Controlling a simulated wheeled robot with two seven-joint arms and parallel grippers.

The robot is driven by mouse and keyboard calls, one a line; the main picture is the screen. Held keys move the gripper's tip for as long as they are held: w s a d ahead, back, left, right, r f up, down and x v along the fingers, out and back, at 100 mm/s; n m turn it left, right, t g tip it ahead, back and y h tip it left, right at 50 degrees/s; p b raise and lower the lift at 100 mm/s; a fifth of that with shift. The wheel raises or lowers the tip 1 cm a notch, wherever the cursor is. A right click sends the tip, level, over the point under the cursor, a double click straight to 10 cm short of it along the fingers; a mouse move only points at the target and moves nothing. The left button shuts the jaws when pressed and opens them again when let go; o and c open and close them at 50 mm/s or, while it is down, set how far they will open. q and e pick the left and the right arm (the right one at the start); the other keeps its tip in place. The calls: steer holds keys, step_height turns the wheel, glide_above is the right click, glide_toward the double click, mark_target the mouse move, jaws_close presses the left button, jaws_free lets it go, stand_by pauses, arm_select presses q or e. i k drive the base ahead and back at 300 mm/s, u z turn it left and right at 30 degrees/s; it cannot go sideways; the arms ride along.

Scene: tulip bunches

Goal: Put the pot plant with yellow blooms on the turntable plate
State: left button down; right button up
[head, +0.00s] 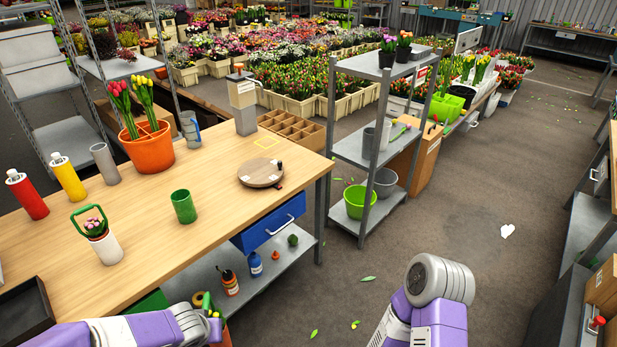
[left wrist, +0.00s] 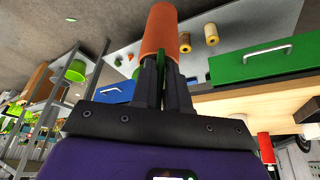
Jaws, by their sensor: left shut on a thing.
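The turntable plate (head: 261,172) is a round wooden disc lying on the right part of the wooden table. My left gripper (left wrist: 162,75) is shut on a terracotta-orange pot (left wrist: 160,30), with a bit of green beside it in the left wrist view. In the head view, this pot shows only in part beside my left arm at the bottom edge, low in front of the table. Small yellow and green bits show by the gripper there; the blooms are not clear. The gripper is well apart from the turntable plate. My right arm shows at the bottom, its gripper out of view.
The table (head: 225,150) holds an orange pot of red and yellow tulips (head: 149,151), a green cup (head: 183,206), a white pot with pink tulips (head: 104,245) and several bottles. A blue drawer (head: 268,224) is under the front edge. A grey shelf rack (head: 358,150) stands right.

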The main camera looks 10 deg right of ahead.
mark_target(260, 171)
steer(key=u, duration=0.5)
steer(key=k, duration=0.1)
steer(key=z, duration=1.75)
steer(key=i, duration=1.55)
steer(key=u, duration=0.95)
steer(key=i, duration=0.45)
steer(key=u, duration=0.55)
